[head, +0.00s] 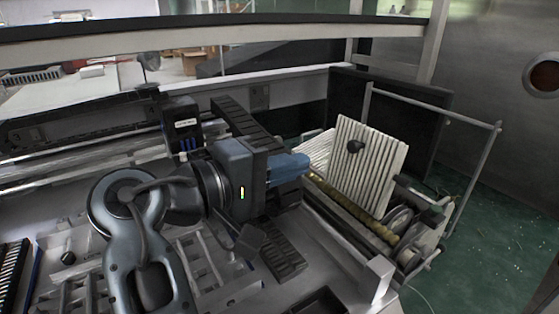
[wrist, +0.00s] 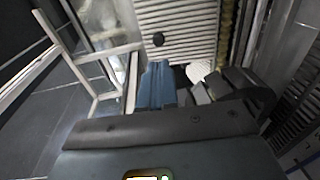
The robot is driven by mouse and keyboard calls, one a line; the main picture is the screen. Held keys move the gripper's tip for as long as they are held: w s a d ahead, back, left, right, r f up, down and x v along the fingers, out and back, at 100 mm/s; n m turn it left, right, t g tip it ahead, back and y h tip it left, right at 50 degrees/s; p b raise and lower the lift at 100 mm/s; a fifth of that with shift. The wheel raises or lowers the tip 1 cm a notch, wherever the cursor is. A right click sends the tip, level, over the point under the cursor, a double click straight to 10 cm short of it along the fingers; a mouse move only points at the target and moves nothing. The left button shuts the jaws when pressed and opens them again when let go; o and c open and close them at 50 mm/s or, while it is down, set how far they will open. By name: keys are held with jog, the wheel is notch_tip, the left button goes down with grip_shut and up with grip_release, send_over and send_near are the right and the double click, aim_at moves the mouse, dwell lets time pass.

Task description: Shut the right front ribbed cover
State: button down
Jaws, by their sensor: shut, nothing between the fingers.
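The ribbed cover (head: 372,170) is a cream slatted panel with a round black knob (head: 355,147). It stands raised and tilted at the right of the head view, above an open bay with rollers. In the wrist view the ribbed cover (wrist: 185,18) fills the top middle, with the knob (wrist: 158,39) showing. My gripper (head: 306,166) is to the left of the cover, its blue fingers together and empty. In the wrist view the gripper (wrist: 158,64) points at the cover below the knob. I cannot tell whether the fingertips touch anything.
A second pale ribbed panel (head: 316,147) shows behind and left of the cover. A yellowish roller (head: 350,212) runs along the open bay. A thin metal frame (head: 432,108) stands behind the cover at the right.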

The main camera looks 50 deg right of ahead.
aim_at(352, 150)
jog(key=p+x, duration=0.2)
jog(key=x, duration=0.8)
jog(key=shift+s, duration=0.1)
